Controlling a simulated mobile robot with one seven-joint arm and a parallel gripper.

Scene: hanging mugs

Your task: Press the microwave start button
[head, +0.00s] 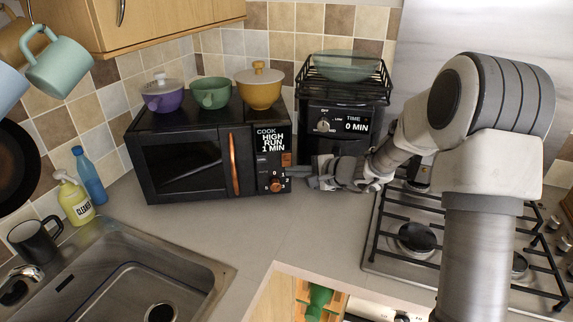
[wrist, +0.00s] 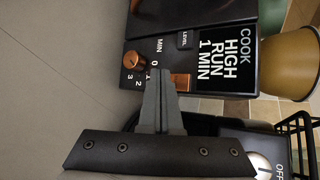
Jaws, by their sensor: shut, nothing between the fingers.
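The black microwave (head: 182,165) stands on the counter, its door shut, with a copper handle (head: 234,165). Its display (head: 270,142) reads COOK HIGH RUN 1 MIN, and the display (wrist: 222,62) also shows in the wrist view. Below it is a copper rectangular button (head: 286,159), also in the wrist view (wrist: 181,82). A copper timer knob (head: 277,185) sits lower on the panel. My gripper (head: 291,172) is shut and empty, its tips at the panel's right side. In the wrist view the fingertips (wrist: 157,74) lie beside the button; I cannot tell whether they touch.
Purple (head: 163,95), green (head: 211,93) and yellow (head: 259,88) pots stand on the microwave. A second black appliance (head: 345,115) with a wire rack stands behind my gripper. The stove (head: 400,240) is right, the sink (head: 130,275) front left. Counter in front is clear.

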